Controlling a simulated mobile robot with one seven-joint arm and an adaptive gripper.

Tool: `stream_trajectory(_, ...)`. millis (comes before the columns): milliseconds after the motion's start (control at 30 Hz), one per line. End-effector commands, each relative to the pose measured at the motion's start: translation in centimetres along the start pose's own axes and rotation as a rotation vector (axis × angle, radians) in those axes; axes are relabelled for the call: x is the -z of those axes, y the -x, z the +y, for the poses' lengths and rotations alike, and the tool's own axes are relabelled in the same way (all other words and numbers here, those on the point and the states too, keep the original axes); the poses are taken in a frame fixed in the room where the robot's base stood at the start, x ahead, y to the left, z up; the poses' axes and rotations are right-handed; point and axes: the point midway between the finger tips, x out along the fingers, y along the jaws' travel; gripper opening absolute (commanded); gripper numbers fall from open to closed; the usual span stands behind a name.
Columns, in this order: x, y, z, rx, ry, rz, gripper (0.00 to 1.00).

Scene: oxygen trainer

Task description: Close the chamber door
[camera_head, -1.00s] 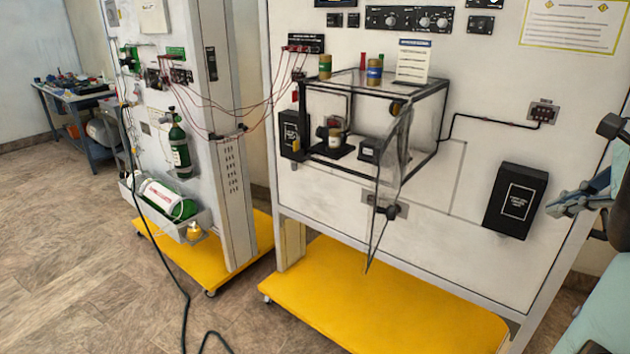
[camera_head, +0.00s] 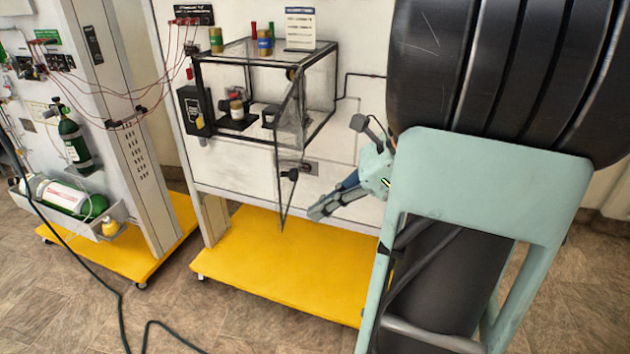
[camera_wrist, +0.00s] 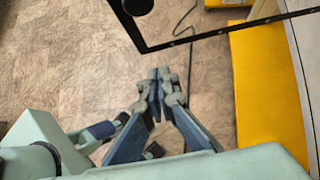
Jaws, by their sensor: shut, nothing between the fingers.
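The clear chamber (camera_head: 318,100) with black edges is mounted on the white panel. Its transparent door (camera_head: 284,150) stands open, swung out toward me and seen nearly edge-on. A black knob (camera_head: 291,174) sits on the door. In the wrist view, a black-edged frame, apparently the door (camera_wrist: 210,34), crosses the top, with a round black knob (camera_wrist: 138,6) at the upper edge. My gripper (camera_head: 312,214) is low, just right of the door's lower end in the head view. Its fingers (camera_wrist: 159,73) are shut and empty, and appear apart from the door.
Small jars (camera_head: 236,108) are inside the chamber, and bottles (camera_head: 264,44) stand on top. A yellow base (camera_head: 270,262) lies below. A black box (camera_head: 193,110) is left of the chamber. A dark cable (camera_head: 112,285) runs over the floor. My arm covers the right side.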

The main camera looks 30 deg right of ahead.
Motion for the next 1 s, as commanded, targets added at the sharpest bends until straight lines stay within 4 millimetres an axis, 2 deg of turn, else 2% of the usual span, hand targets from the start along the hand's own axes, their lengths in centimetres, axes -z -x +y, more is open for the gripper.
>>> stream_trajectory(100, -1.4, -1.5, 0.1, -0.002, 0.004, 0.001, 0.0)
stream_trajectory(300, -2.6, -2.8, 0.0, 0.001, 0.003, 0.002, 0.0)
stream_trajectory(1000, -3.2, -3.4, -0.2, 0.013, -0.012, 0.001, 0.0)
